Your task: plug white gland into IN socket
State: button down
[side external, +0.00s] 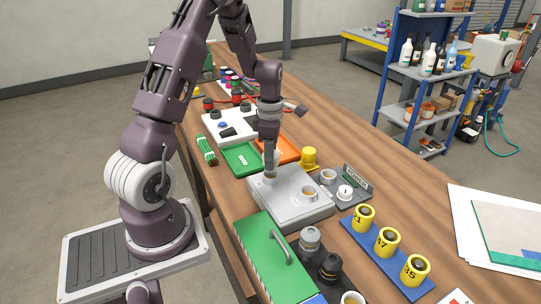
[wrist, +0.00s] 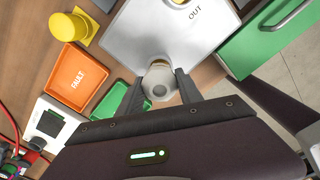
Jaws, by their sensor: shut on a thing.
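My gripper (wrist: 159,85) is shut on the white gland (wrist: 158,80), a pale piece with a round hole in its end, between the two dark fingers in the wrist view. In the side view my gripper (side external: 269,174) points down at the far left part of the grey box (side external: 292,212). The gland overlaps the edge of the box (wrist: 150,35) in the wrist view. The OUT socket, a brass-ringed opening (side external: 309,193), is clear of the gripper. The IN socket is hidden, so I cannot tell whether the gland is in it or above it.
A green case (side external: 262,250) with a handle stands in front of the box. An orange FAULT tray (wrist: 70,84) and a green tray (side external: 240,158) lie beyond it. A yellow knob (side external: 309,157), a dark POWER holder (side external: 356,177) and numbered yellow cylinders (side external: 387,241) are nearby.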

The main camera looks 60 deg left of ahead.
jog(key=shift+f, duration=1.7)
dwell(0.3)
jog(key=c, duration=0.7)
grip_release()
notch_tip(320, 180, up, 7)
jog(key=shift+r, duration=0.1)
